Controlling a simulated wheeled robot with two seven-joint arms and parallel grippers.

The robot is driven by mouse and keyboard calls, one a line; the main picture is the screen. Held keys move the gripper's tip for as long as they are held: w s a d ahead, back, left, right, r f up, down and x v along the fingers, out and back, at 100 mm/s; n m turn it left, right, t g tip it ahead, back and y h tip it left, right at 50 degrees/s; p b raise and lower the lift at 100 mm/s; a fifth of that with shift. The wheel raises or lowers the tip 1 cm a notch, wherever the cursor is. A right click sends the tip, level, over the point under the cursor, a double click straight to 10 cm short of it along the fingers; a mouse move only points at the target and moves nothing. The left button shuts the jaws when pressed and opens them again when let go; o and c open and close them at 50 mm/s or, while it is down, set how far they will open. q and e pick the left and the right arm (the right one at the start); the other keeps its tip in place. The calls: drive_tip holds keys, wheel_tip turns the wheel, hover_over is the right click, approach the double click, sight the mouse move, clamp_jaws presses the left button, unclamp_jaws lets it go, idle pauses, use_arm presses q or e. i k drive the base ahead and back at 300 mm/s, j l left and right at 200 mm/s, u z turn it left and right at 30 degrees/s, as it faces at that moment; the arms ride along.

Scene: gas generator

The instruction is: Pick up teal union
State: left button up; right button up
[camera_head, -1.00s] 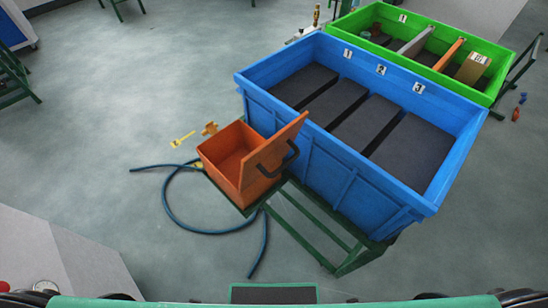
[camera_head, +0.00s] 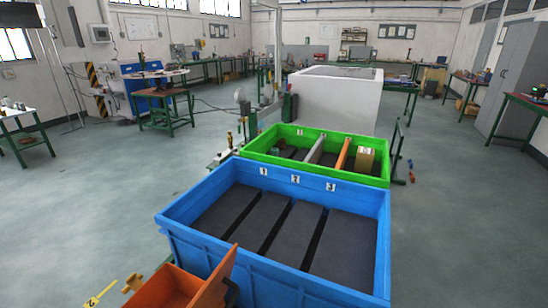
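I cannot make out a teal union with certainty. A small dull teal-grey item (camera_head: 277,150) lies in the left compartment, marked 1, of the green bin (camera_head: 345,180); it is too small to identify. The green bin stands behind a large blue bin (camera_head: 200,262) with dark strips on its floor and labels 1, 2 and 3. Neither of my grippers is in view.
An open orange box (camera_head: 165,288) is at the front, left of the blue bin. Small blue and orange items (camera_head: 411,177) lie on the floor right of the green bin. A white block-like enclosure (camera_head: 335,102) stands behind.

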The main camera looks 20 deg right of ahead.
sight(275, 152)
drive_tip(key=z, duration=1.1)
drive_tip(key=l+z, duration=0.4)
drive_tip(key=l, duration=0.15)
drive_tip(key=i+l+z, duration=0.1)
drive_tip(key=l+z, duration=0.3)
drive_tip(key=i+l+z, duration=0.2)
drive_tip(key=l+z, duration=0.2)
drive_tip(key=l, duration=0.2)
drive_tip(key=i+l+u, duration=0.15)
drive_tip(key=i, duration=0.3)
drive_tip(key=i+l+u, duration=0.1)
drive_tip(key=i+l, duration=0.2)
drive_tip(key=i, duration=0.2)
drive_tip(key=i+l+u, duration=0.15)
drive_tip(key=i, duration=0.3)
drive_tip(key=i+u, duration=0.2)
drive_tip(key=i, duration=0.6)
drive_tip(key=i+u, duration=0.2)
drive_tip(key=i, duration=0.6)
drive_tip(key=i+l+u, duration=0.2)
drive_tip(key=i, duration=0.55)
drive_tip(key=i+j+u, duration=0.15)
drive_tip(key=i+u, duration=0.5)
drive_tip(key=u, duration=0.15)
drive_tip(key=i+u, duration=0.4)
drive_tip(key=i+l+u, duration=0.15)
drive_tip(key=u, duration=0.25)
drive_tip(key=i+l+u, duration=0.4)
drive_tip(key=j, duration=0.1)
